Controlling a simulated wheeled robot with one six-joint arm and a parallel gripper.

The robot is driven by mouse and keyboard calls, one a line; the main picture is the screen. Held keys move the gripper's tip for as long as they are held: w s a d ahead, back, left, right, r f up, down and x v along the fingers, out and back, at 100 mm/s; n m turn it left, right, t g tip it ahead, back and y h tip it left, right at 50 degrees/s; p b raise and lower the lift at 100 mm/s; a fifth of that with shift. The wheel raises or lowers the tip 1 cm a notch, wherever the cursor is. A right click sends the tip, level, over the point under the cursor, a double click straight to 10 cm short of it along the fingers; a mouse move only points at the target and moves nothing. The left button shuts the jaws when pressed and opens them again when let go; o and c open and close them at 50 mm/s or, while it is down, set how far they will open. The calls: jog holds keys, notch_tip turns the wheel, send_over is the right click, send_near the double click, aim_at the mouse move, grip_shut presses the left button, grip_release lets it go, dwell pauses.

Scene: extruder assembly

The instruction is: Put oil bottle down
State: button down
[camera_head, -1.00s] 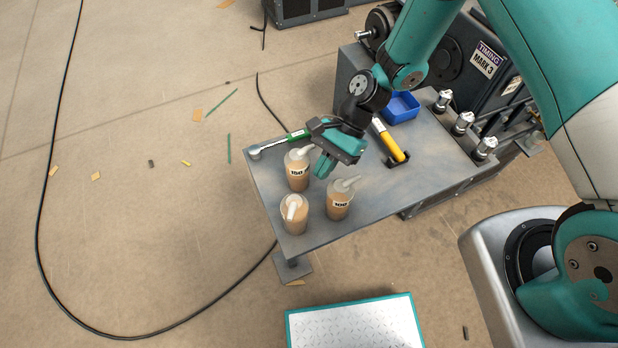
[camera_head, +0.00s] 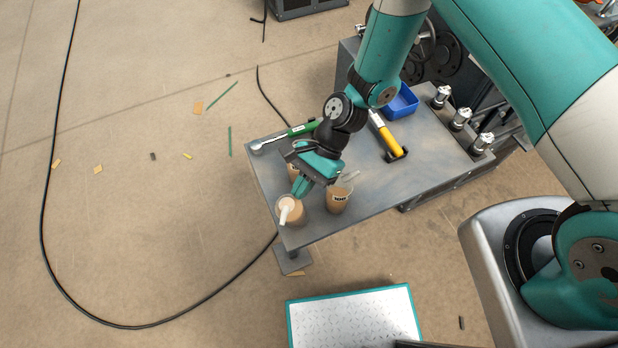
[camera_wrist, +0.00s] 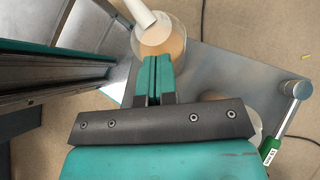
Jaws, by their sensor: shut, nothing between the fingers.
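Three oil bottles with brown contents and white spouts stand on the grey table (camera_head: 365,185). The front-left bottle (camera_head: 291,213) is upright, and it also shows in the wrist view (camera_wrist: 172,46) just beyond my fingertips. The bottle marked 100 (camera_head: 339,201) stands to its right. The third bottle (camera_head: 292,172) is mostly hidden behind my gripper. My gripper (camera_head: 301,188) is shut and empty, its teal fingers pointing down right beside the front-left bottle. In the wrist view the closed fingertips (camera_wrist: 154,68) overlap that bottle's near edge; I cannot tell whether they touch it.
A yellow-handled tool (camera_head: 390,143), a blue bin (camera_head: 402,103) and several metal fittings (camera_head: 460,119) are farther right. The table's front right is clear. A teal-edged plate (camera_head: 350,318) lies in front.

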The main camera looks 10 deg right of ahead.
dwell(0.3)
jog(key=f+b+v, duration=0.1)
jog(key=v, duration=0.5)
jog(key=w+d+f+b+v, duration=0.1)
jog(key=b+v, duration=0.1)
jog(key=v, duration=0.5)
jog(key=shift+d, duration=0.25)
jog(key=shift+w, duration=0.1)
jog(key=s+r+n+t+h, duration=0.1)
jog(key=s+r+n, duration=0.1)
jog(key=r+n, duration=0.3)
jog(key=s+d+r+n+t+b, duration=0.1)
jog(key=s+r+n+t, duration=0.15)
jog(key=r, duration=0.55)
jog(key=s+r+n+h, duration=0.1)
jog(key=s+r+n, duration=0.25)
jog(key=r, duration=0.25)
jog(key=s+d+r+n+t, duration=0.2)
jog(key=s+d+r+n, duration=0.1)
jog(key=s+r+n, duration=0.1)
jog(key=shift+s+n+h, duration=0.3)
jog(key=shift+s+n, duration=0.6)
jog(key=shift+s, duration=0.1)
jog(key=shift+t, duration=0.25)
